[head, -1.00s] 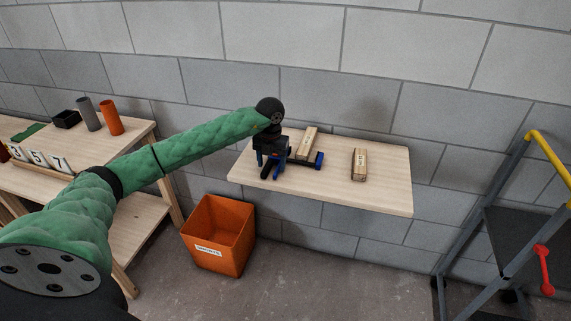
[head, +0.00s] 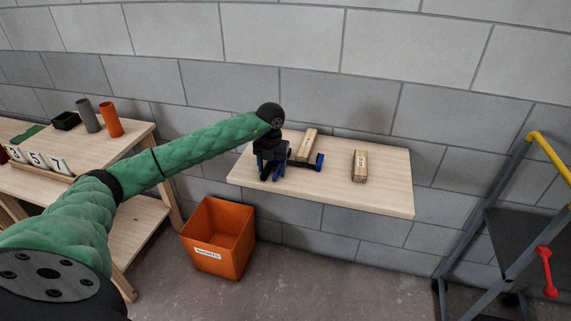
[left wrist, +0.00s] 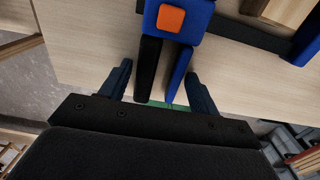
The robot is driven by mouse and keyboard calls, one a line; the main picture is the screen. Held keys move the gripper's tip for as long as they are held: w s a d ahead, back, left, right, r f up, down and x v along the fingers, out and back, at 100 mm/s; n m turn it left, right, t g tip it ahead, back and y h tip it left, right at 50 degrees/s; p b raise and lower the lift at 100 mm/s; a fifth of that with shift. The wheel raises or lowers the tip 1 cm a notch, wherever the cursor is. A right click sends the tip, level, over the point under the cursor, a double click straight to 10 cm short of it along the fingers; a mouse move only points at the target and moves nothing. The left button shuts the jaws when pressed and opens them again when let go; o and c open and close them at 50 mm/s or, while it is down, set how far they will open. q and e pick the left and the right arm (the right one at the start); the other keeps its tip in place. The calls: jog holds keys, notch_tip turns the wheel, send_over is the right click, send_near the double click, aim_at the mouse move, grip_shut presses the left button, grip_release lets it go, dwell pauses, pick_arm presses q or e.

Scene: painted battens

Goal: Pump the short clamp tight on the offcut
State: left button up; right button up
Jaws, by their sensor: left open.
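The short clamp, with a blue body and orange button (left wrist: 171,19), lies on the wooden shelf (head: 390,200). Its black handle (left wrist: 149,70) and blue trigger (left wrist: 180,75) point toward my left gripper (left wrist: 159,70). The gripper is open, with one finger on each side of the handle and trigger, and gaps show. In the head view, my left gripper (head: 272,176) covers much of the clamp, while its blue end jaw (head: 319,162) shows. The offcut (head: 307,144) lies across the bar between body and end jaw; contact with the jaws is unclear. My right gripper is not in view.
A second labelled wood block (head: 360,166) lies right of the clamp. An orange bin (head: 218,237) stands below on the floor. A workbench (head: 140,143) with tubes and number tiles is at left. A cart with a yellow rail (head: 548,155) is at right.

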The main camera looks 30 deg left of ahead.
pick_arm(q)
jog(key=shift+d, duration=0.2)
jog(key=c, duration=0.4)
jog(key=shift+a, duration=0.15)
grip_shut()
jog(key=shift+a, duration=0.1)
jog(key=shift+s+a+b, duration=0.1)
jog(key=shift+a+b, duration=0.1)
jog(key=shift+b, duration=0.1)
jog(key=shift+o, duration=2)
grip_release()
jog(key=shift+d, duration=0.45)
